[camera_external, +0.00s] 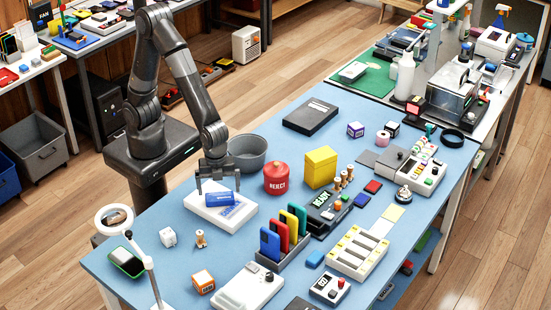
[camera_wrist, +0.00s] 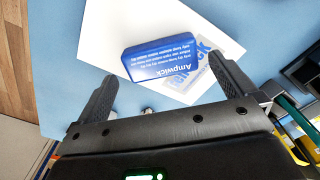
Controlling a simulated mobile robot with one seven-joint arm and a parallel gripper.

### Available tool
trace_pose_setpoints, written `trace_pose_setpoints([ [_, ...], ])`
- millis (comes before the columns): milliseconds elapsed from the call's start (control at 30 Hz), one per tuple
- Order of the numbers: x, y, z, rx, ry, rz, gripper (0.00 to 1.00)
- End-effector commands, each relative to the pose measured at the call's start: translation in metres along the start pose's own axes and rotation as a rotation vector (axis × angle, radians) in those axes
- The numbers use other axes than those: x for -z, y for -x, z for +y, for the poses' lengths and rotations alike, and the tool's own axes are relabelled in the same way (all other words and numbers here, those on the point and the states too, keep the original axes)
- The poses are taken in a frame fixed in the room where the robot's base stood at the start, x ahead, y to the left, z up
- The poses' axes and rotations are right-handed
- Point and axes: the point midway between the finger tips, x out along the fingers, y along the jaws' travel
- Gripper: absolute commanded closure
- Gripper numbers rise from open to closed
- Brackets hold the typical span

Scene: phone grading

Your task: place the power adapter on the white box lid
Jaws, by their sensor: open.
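The white box lid (camera_external: 232,218) lies flat on the blue table, with blue print on its top; it also shows in the wrist view (camera_wrist: 98,45). A blue block marked Ampwick (camera_external: 220,199) rests on the lid and shows in the wrist view (camera_wrist: 160,59). My gripper (camera_external: 218,189) is open above the lid, its fingers apart on either side of the blue block in the wrist view (camera_wrist: 165,70). No grip on the block shows. A small white cube (camera_external: 168,238), which looks like the power adapter, stands on the table left of the lid.
A grey bowl (camera_external: 247,153) and a red canister (camera_external: 277,179) stand behind the lid. A rack of coloured phones (camera_external: 285,238) stands to its right. A ring lamp (camera_external: 114,219) stands at the left edge.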

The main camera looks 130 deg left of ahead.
Motion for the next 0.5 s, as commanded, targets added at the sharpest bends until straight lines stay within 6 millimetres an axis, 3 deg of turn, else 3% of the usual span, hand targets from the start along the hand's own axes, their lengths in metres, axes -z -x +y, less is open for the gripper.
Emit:
trace_pose_setpoints([
  [200, 0.001, 0.050, 0.000, 0.003, 0.001, 0.005, 0.00],
  [500, 0.000, 0.086, 0.000, 0.003, 0.002, 0.003, 0.00],
])
